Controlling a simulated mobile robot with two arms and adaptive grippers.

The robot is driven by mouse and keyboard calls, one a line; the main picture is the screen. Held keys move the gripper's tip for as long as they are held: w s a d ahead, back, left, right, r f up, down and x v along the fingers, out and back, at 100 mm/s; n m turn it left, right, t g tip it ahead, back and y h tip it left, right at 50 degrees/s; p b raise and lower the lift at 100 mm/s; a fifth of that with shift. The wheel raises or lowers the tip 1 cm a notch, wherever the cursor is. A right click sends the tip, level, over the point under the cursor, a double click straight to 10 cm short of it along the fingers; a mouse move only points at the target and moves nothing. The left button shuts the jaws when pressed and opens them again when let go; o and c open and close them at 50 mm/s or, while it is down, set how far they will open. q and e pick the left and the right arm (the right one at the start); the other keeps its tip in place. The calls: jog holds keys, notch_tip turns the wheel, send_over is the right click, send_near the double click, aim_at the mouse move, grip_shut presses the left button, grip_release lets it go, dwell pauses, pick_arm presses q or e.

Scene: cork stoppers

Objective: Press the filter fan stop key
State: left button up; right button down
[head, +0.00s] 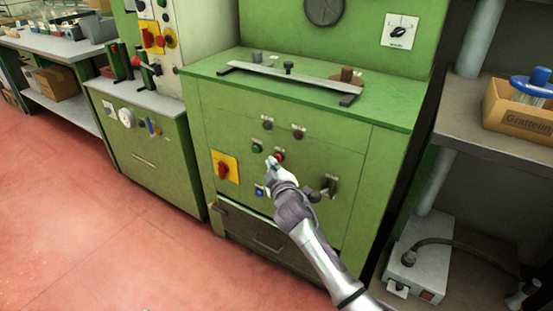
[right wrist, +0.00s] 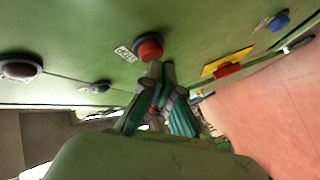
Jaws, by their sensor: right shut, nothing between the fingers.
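A round red push button (head: 279,156) in a dark collar sits on the front panel of the green cabinet (head: 230,110). It also shows in the right wrist view (right wrist: 149,49), with a small white label (right wrist: 124,53) beside it that I cannot read. My right gripper (head: 271,164) is shut and empty, and its tips point at the panel just beside this red button. In the right wrist view, the closed fingertips (right wrist: 158,70) overlap the button's edge; I cannot tell whether they touch it. My left gripper is not in view.
Close by are a green button (head: 257,147), a blue button (head: 259,190), a red rotary switch on a yellow plate (head: 225,167) and a dark lever knob (head: 329,186). More small buttons sit above. A shelf with a cardboard box (head: 520,110) stands at right.

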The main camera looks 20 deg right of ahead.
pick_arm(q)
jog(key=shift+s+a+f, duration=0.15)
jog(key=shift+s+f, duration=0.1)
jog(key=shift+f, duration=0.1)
pick_arm(e)
jog(key=shift+s+a, duration=0.3)
jog(key=shift+a, duration=0.1)
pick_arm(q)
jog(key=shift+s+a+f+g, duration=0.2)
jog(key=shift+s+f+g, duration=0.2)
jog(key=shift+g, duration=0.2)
pick_arm(e)
jog(key=s+a, duration=0.1)
jog(key=a, duration=0.1)
jog(key=s+a, duration=0.1)
jog(key=s, duration=0.1)
jog(key=shift+a, duration=0.4)
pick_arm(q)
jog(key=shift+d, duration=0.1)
